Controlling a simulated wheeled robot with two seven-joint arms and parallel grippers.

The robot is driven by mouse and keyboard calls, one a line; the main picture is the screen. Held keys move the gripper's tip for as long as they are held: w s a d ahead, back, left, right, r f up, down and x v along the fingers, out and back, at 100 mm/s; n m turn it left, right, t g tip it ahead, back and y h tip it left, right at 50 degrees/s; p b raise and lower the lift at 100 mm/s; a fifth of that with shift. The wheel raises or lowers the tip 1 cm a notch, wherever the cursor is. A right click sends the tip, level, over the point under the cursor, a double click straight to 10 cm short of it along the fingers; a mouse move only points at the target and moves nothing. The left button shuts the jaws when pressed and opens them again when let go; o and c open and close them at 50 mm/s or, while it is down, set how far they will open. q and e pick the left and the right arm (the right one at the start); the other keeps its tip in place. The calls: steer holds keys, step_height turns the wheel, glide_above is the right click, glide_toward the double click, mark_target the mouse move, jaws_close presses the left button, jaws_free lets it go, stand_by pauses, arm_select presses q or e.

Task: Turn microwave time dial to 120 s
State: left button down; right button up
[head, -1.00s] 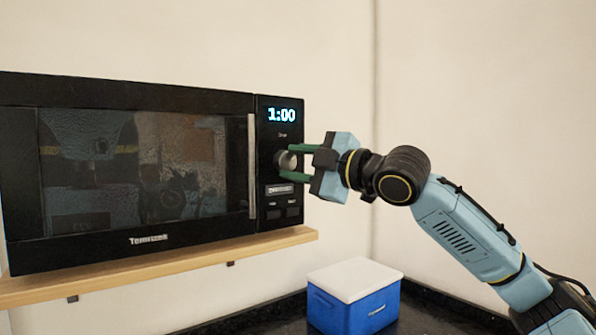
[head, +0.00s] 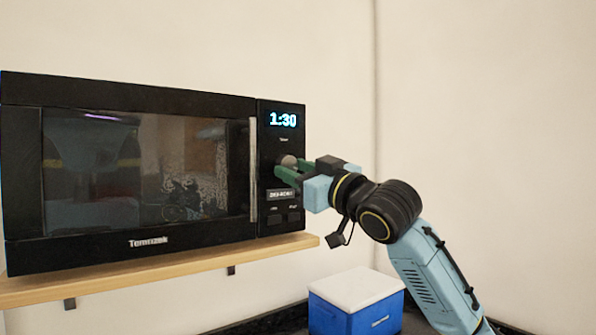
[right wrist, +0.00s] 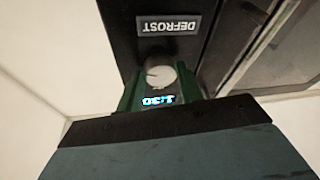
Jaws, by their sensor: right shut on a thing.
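The black microwave (head: 150,165) stands on a wooden wall shelf with its door closed. Its display (head: 283,120) reads 1:30. The round grey time dial (head: 288,161) is on the control panel below the display. My right gripper (head: 284,166) is shut on the dial, its green fingers on either side of it and partly hiding it. My left gripper is in neither view.
The wooden shelf (head: 170,267) juts out under the microwave on brackets. A blue box with a white lid (head: 356,288) stands on the dark counter below, under my right arm. The wall to the right is bare.

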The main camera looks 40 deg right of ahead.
steer(key=shift+a+f+m+h, duration=0.15)
steer(key=shift+m+h, duration=0.45)
steer(key=shift+m, duration=0.5)
steer(key=o, duration=1)
steer(key=shift+s, duration=0.1)
steer(key=b+v, duration=0.5)
steer(key=v, duration=0.8)
steer(key=shift+f, duration=0.1)
